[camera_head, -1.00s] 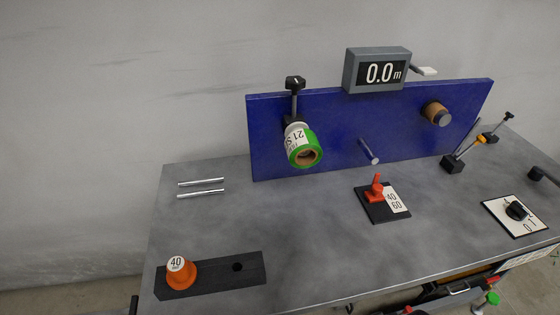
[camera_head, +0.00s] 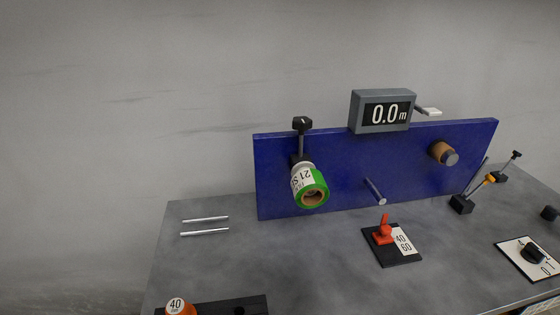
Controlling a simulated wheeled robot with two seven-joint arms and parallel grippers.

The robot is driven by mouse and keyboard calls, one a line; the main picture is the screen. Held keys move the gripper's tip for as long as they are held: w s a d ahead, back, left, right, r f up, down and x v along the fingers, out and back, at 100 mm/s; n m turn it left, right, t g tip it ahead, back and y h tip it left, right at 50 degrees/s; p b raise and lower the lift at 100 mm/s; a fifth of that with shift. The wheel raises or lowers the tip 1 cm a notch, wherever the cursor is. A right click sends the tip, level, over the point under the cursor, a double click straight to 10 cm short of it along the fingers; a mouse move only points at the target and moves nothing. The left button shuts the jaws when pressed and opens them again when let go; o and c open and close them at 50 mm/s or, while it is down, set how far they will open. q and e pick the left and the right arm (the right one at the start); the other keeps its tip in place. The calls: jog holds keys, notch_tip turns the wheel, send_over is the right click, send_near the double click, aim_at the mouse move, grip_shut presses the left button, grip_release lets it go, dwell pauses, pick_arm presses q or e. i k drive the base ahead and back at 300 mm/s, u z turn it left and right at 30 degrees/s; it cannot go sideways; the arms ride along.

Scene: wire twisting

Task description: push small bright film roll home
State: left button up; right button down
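A bright green film roll (camera_head: 312,190) with a white "21" label and a brown core sits on the left side of the upright blue panel (camera_head: 345,198), its open end facing me. How far it sits along its holder cannot be told. A black clamp-like knob (camera_head: 302,125) on a grey post stands just above it. A smaller brown roll (camera_head: 442,152) with a grey end sits on a peg at the panel's right. Neither of my grippers is in view.
A display (camera_head: 382,111) reading "0.0 m" tops the panel. A bare peg (camera_head: 374,190), a red lever on a black plate (camera_head: 390,245), a dial plate (camera_head: 530,257), two metal rods (camera_head: 205,225) and an orange cone (camera_head: 178,307) are on or above the grey table.

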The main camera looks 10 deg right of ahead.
aim_at(304, 181)
jog(key=u, duration=0.5)
jog(key=k, duration=1.05)
jog(key=z, duration=0.05)
jog(key=i, duration=0.6)
jog(key=u, duration=0.05)
